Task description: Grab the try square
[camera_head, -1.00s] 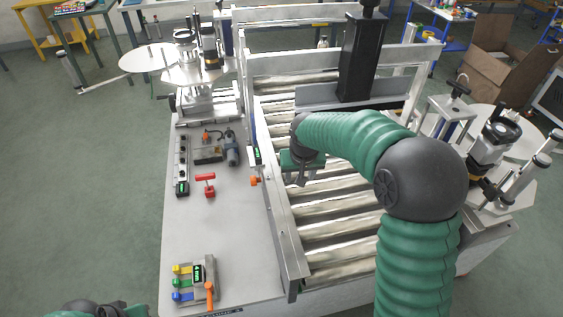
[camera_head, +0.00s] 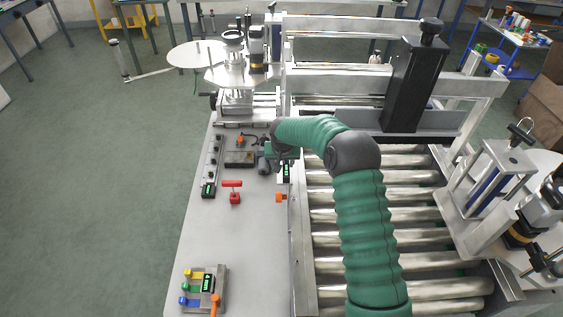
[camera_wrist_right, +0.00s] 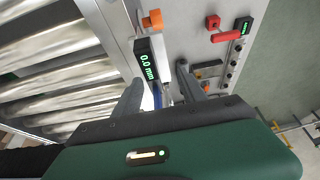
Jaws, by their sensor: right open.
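My right gripper (camera_head: 278,152) is above the far right part of the grey bench top, at the edge of the roller conveyor. In the right wrist view the right gripper (camera_wrist_right: 160,84) has its fingers apart, with a narrow blue strip (camera_wrist_right: 157,95) showing between them. I cannot tell whether this strip belongs to the try square. A dark grey tool (camera_head: 262,165) lies by the gripper in the head view, partly hidden by it. No try square can be made out for certain. My left gripper is out of view.
A display (camera_wrist_right: 147,62) reading 0.0 mm and an orange knob (camera_head: 281,197) are close beside the right gripper. A red clamp (camera_head: 233,190), a dark box (camera_head: 240,159) and a strip of knobs (camera_head: 211,165) lie left.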

